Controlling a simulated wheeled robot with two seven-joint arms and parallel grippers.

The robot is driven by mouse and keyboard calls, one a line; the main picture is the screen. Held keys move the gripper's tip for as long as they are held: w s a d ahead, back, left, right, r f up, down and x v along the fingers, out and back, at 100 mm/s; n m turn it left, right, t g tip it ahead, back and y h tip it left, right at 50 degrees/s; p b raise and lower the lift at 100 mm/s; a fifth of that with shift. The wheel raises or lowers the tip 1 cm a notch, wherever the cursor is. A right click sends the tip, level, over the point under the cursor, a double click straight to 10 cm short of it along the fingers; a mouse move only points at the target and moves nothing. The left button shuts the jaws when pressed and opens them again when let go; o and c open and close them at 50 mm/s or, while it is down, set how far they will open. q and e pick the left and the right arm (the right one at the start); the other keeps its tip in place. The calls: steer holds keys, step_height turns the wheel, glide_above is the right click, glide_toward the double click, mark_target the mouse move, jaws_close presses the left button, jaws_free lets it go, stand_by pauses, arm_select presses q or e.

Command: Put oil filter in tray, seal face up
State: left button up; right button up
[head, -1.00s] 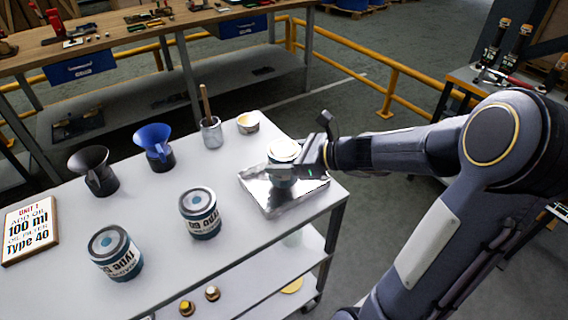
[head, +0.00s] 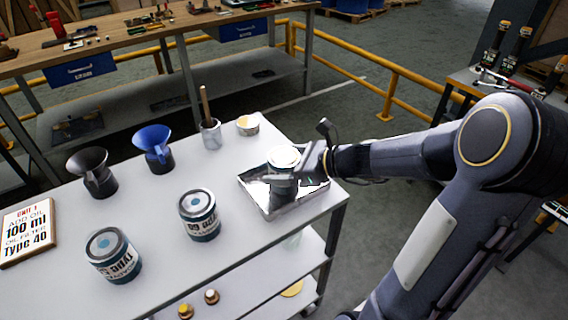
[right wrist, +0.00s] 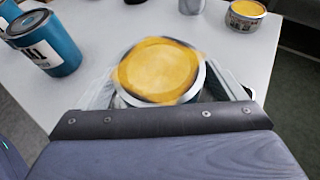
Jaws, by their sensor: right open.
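The oil filter (head: 284,158) stands upright in the shiny metal tray (head: 257,203) at the right end of the cart. Its round top looks pale in the head view; in the right wrist view the filter (right wrist: 160,72) shows an orange-yellow disc within a metal rim. I cannot tell whether this is the seal face. My right gripper (head: 285,178) is open, with its fingers on either side of the filter; contact is unclear. In the right wrist view the gripper (right wrist: 168,90) straddles it. The filter's lower body is partly hidden. My left gripper is out of view.
Two teal cans (head: 199,214) (head: 113,254), a blue funnel (head: 153,143), a black funnel (head: 91,170), a brush jar (head: 210,134), a small tin (head: 247,125) and a sign (head: 28,232) stand on the white cart top. The area between cans and jar is clear.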

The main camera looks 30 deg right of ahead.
steer(key=shift+d+r, duration=0.1)
steer(key=shift+r, duration=0.2)
steer(key=p+v, duration=0.1)
steer(key=v, duration=1)
steer(key=s+a+f+n+g+h, duration=0.2)
steer(key=s+a+n, duration=0.4)
steer(key=n, duration=0.7)
steer(key=s+a+f+n+g+h, duration=0.1)
steer(key=s+a+n+g+h, duration=0.1)
steer(key=s+a+n, duration=0.5)
steer(key=s+n, duration=0.1)
steer(key=n, duration=0.5)
steer(key=shift+s+a+f+n+g, duration=0.35)
steer(key=shift+f+n+g, duration=0.05)
step_height(320, 180, up, 6)
steer(key=p, duration=0.6)
steer(key=shift+f, duration=0.1)
